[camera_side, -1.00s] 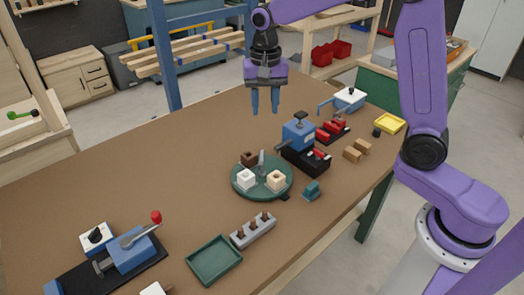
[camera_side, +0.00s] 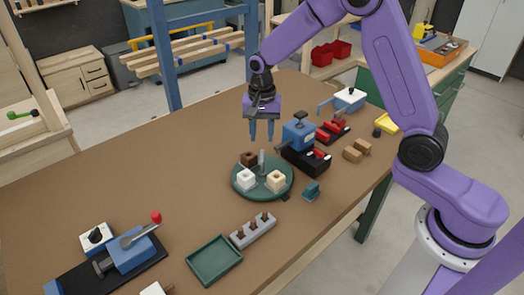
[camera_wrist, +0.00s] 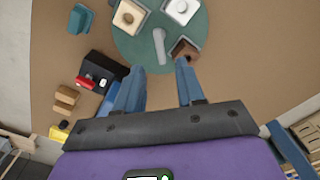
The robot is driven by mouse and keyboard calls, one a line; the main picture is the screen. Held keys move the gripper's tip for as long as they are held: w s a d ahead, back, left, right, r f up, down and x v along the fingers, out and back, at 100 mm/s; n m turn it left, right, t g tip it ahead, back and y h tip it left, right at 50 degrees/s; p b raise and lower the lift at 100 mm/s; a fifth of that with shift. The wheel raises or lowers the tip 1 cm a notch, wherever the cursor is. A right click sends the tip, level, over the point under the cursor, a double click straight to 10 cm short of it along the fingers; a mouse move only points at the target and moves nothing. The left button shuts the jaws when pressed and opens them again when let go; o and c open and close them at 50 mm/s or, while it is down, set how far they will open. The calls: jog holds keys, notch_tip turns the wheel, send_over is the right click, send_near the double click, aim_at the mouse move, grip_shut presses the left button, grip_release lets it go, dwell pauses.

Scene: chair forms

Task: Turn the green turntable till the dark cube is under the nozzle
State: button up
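The round green turntable (camera_side: 262,193) lies flat on the table. On it sit the dark brown cube (camera_side: 249,158) at the back left, a white cube (camera_side: 246,177) at the front left and a cream cube (camera_side: 276,181) at the front right. A grey upright handle (camera_side: 262,163) stands among them. My gripper (camera_side: 261,139) is open and empty, above the turntable's back side. In the wrist view, the handle (camera_wrist: 160,46) lies just ahead of the gap between my fingers (camera_wrist: 158,68), and the dark cube (camera_wrist: 184,50) is near the right fingertip. I cannot clearly make out the nozzle.
A blue device (camera_side: 298,134) on a black base stands close at the turntable's right. A green tray (camera_side: 214,260) lies front left. The table behind and left of the turntable is clear.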

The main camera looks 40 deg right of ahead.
aim_at(262, 155)
notch_tip(262, 155, down, 7)
dwell(0.3)
jog(key=shift+c, duration=0.3)
grip_shut()
